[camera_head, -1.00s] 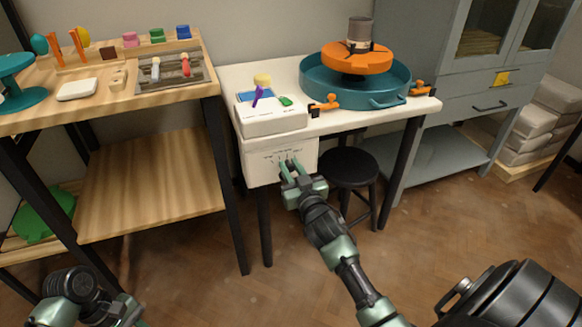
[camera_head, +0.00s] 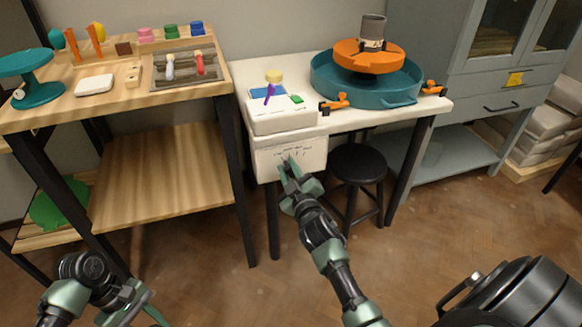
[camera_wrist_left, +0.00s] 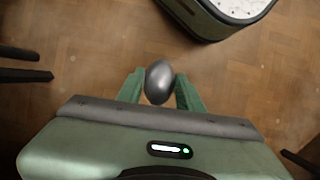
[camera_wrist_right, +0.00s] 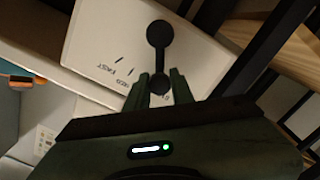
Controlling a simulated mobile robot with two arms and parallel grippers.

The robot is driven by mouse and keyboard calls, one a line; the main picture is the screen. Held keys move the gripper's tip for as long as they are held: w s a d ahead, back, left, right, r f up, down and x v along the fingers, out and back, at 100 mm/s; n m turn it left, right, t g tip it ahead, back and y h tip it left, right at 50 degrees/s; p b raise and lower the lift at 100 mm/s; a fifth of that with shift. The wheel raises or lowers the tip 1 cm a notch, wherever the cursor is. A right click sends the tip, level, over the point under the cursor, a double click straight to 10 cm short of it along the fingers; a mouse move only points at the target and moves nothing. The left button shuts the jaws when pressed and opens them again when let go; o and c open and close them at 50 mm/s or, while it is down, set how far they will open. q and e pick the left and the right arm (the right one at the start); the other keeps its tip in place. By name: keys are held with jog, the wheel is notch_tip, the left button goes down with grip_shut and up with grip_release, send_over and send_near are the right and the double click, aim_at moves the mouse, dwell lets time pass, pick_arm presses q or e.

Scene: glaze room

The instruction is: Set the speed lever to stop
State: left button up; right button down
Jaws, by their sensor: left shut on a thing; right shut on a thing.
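The white control box (camera_head: 312,158) hangs at the front left of the wheel table, with dark markings on its front. In the right wrist view the black speed lever (camera_wrist_right: 158,58) runs from a round pivot on the box panel (camera_wrist_right: 100,45) to a round knob between my fingertips. My right gripper (camera_head: 287,165) is shut on the knob end; it also shows in the right wrist view (camera_wrist_right: 160,88). In the head view the gripper hides the lever. My left gripper (camera_wrist_left: 160,88) is shut on a smooth dark grey egg-shaped thing (camera_wrist_left: 159,76), held above the floor.
The blue basin (camera_head: 335,88) with an orange wheel head (camera_head: 355,58) stands on the white table. A black stool (camera_head: 358,165) is right of my right gripper. A wooden shelf (camera_head: 160,175) stands left, and a grey cabinet (camera_head: 440,140) right.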

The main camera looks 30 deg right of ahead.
jog(key=shift+a+f+n, duration=0.15)
jog(key=shift+n, duration=0.15)
jog(key=c, duration=1.2)
grip_release()
jog(key=shift+c, duration=0.2)
pick_arm(q)
notch_tip(320, 180, up, 2)
jog(key=shift+p, duration=1)
pick_arm(e)
jog(key=v, duration=1.2)
